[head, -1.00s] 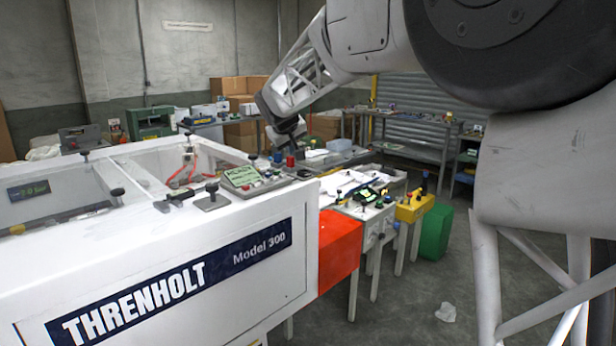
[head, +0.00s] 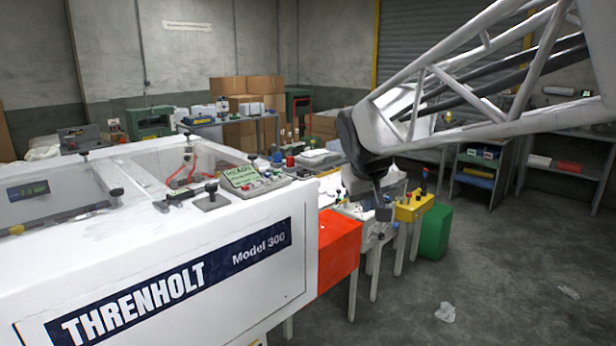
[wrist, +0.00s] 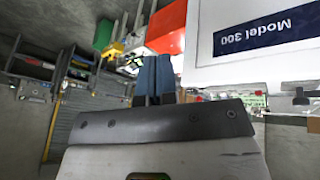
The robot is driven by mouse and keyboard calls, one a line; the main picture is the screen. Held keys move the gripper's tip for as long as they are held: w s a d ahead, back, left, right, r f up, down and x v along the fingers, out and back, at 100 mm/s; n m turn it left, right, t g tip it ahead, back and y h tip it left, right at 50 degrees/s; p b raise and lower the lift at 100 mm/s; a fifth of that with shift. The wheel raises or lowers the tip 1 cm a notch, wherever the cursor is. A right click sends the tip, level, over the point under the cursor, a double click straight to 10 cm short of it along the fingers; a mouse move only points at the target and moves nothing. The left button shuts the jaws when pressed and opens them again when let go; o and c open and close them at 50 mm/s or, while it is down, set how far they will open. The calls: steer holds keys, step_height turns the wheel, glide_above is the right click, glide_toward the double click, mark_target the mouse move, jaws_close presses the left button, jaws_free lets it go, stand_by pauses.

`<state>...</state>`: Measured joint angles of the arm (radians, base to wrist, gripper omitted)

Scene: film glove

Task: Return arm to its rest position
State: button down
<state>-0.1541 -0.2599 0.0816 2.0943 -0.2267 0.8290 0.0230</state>
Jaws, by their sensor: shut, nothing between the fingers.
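My gripper (head: 383,212) hangs from my pale lattice arm, pointing down, in the right half of the head view. It appears in front of the small tables and left of the yellow box. In the wrist view its two blue-grey fingers (wrist: 153,78) are together, with nothing between them. The white Threnholt Model 300 machine (head: 150,260) fills the left of the head view; in the wrist view it shows upside down (wrist: 225,70). I cannot judge the gap between gripper and tables.
A red-orange box (head: 338,255) adjoins the machine. A yellow box (head: 414,207) and a green bin (head: 434,232) stand beyond it. Cardboard boxes (head: 265,90) and shelves (head: 480,170) are at the back. The floor at right is open, with crumpled scrap (head: 445,312) on it.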

steer(key=s+d+f+m, duration=0.1)
steer(key=s+f, duration=0.3)
steer(key=s, duration=0.5)
steer(key=s+d+f+m+g, duration=0.1)
steer(key=s+d+f, duration=0.2)
steer(key=s, duration=0.6)
steer(key=s+d+f+m+g+y, duration=0.1)
steer(key=s+d+f, duration=0.1)
steer(key=s+f, duration=0.3)
steer(key=s, duration=0.4)
steer(key=shift+s+d+f, duration=0.15)
steer(key=shift+s+f, duration=0.2)
